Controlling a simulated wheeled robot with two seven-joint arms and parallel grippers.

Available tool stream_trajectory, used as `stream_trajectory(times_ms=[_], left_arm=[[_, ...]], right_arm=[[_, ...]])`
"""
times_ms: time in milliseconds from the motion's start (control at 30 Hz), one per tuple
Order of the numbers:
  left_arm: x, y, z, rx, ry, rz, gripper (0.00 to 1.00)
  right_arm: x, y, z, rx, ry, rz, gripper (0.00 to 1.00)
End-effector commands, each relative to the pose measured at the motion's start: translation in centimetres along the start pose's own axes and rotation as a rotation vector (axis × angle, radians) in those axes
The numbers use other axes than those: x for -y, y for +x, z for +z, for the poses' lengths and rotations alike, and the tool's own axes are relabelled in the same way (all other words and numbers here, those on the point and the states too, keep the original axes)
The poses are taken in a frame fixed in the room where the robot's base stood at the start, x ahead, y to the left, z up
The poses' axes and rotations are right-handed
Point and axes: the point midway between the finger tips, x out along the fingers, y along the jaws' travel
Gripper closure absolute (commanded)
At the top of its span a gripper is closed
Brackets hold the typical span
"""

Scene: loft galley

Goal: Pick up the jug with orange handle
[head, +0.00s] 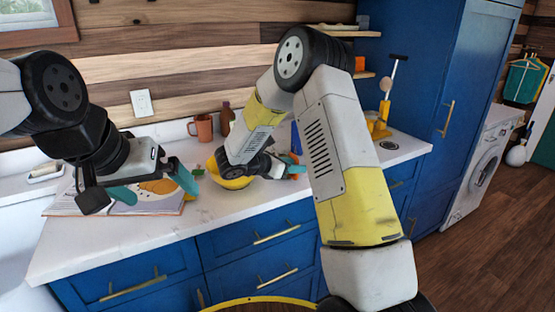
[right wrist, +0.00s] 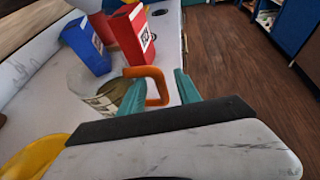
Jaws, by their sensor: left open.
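The jug (right wrist: 108,98) shows in the right wrist view as a greyish body with a squared orange handle (right wrist: 157,90). My right gripper (right wrist: 161,90) has its teal fingers apart, with the orange handle between them. A gap shows between the handle and the right finger; whether the left finger touches it I cannot tell. In the head view my right gripper (head: 297,170) is mostly hidden behind its own arm, and I cannot make out the jug there. My left gripper (head: 153,187) is open and empty above an open book (head: 80,203).
A blue container (right wrist: 86,45) and a red one (right wrist: 130,35) stand beyond the jug. A yellow bowl (right wrist: 35,160) is close by at lower left. An orange-brown mug (head: 202,128) and a bottle (head: 226,117) stand at the wall. The front counter (head: 120,243) is clear.

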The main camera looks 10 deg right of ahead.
Motion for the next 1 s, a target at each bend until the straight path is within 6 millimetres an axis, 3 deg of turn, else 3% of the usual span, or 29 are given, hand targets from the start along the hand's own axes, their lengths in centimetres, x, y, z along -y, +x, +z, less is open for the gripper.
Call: stream_trajectory(times_ms=[233,533,567,767,1000], left_arm=[[0.0,0.0,0.0,0.000,0.000,0.000,0.00],[0.0,0.0,0.0,0.000,0.000,0.000,0.00],[0.0,0.0,0.0,0.000,0.000,0.000,0.00],[0.0,0.0,0.0,0.000,0.000,0.000,0.00],[0.0,0.0,0.0,0.000,0.000,0.000,0.00]], right_arm=[[0.1,3.7,-0.1,-0.002,0.001,-0.003,0.60],[0.1,4.3,0.0,-0.001,0.001,0.000,0.60],[0.1,4.3,0.0,-0.001,0.001,0.000,0.62],[0.1,4.3,0.0,-0.001,0.001,-0.001,1.00],[0.1,4.3,0.0,-0.001,0.001,-0.001,1.00]])
